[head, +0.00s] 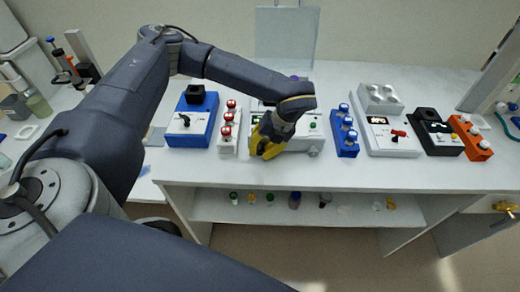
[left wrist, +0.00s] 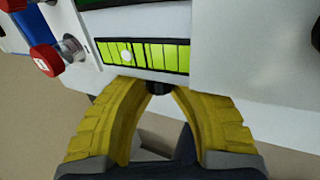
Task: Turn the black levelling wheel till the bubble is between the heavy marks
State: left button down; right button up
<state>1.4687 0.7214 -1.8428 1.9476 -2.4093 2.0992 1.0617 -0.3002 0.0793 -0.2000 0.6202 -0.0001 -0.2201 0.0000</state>
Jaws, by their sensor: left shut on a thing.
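The bubble level (left wrist: 172,56) is a yellow-green window with dark marks on the front of a white instrument. Its pale round bubble (left wrist: 126,56) sits left of the window's middle. I cannot tell for sure which marks are the heavy ones. Below the window, the black levelling wheel (left wrist: 158,88) shows as a small dark piece between the yellow fingertips of my left gripper (left wrist: 157,92), which is shut on it. In the head view my left gripper (head: 266,146) is at the front of the white instrument (head: 313,143) and hides the wheel and level. My right gripper is out of view.
Left of the instrument stand a white block with red-topped valves (head: 228,132) and a blue box (head: 191,122). On its right are a blue block with several knobs (head: 344,137) and another white instrument (head: 388,135). Small items line the shelf (head: 310,207) below.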

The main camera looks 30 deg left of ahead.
pick_arm(q)
jog(key=shift+s+d+f, duration=0.15)
jog(key=shift+s+f, duration=0.05)
jog(key=shift+s, duration=0.2)
jog(key=c, duration=1.1)
grip_release()
jog(key=shift+r, duration=0.1)
jog(key=shift+w, duration=0.15)
jog(key=v, duration=1.2)
